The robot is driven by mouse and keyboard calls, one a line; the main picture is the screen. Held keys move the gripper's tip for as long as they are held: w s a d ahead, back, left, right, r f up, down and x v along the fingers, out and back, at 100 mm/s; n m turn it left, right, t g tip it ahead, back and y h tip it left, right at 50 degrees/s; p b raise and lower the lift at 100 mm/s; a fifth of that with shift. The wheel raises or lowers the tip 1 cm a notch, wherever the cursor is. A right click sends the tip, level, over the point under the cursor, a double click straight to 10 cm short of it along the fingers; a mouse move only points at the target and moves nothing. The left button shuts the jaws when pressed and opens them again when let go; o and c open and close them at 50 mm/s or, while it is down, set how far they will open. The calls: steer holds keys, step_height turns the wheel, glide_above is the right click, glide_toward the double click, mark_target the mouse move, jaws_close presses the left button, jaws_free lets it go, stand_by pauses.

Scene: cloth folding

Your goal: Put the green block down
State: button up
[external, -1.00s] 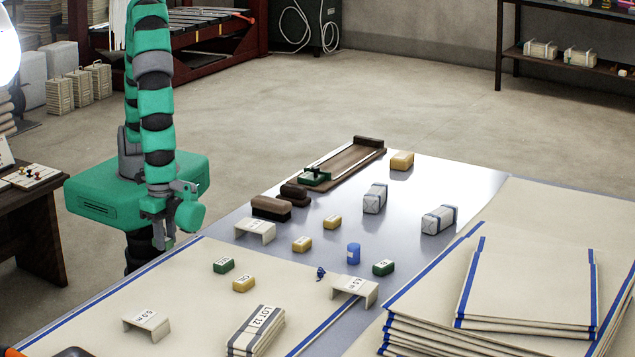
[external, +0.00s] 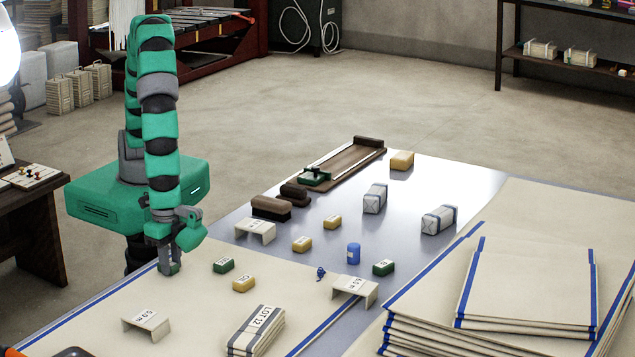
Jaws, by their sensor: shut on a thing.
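My gripper (external: 170,266) points down at the left, low over the far left corner of the cream cloth (external: 120,300). It is shut on a small green block (external: 175,268), which is mostly hidden by the fingers. I cannot tell whether the block touches the cloth. Another green block (external: 223,265) with a white label lies on the cloth to the right of my gripper, apart from it. One more green block (external: 383,267) lies farther right, by the blue cylinder (external: 353,253).
A yellow block (external: 243,284) lies near the labelled green block. A white sign stand (external: 146,322) and a banded cloth stack (external: 256,330) stand in front. Brown blocks (external: 270,207) and another stand (external: 255,230) are behind. The cloth between my gripper and the front stand is clear.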

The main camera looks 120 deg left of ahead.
mark_target(172, 264)
steer(key=shift+f, duration=0.1)
steer(key=o, duration=0.9)
steer(key=shift+o, duration=0.2)
step_height(172, 264, up, 12)
steer(key=p, duration=0.1)
steer(key=shift+w+r, duration=0.1)
steer(key=shift+r, duration=0.1)
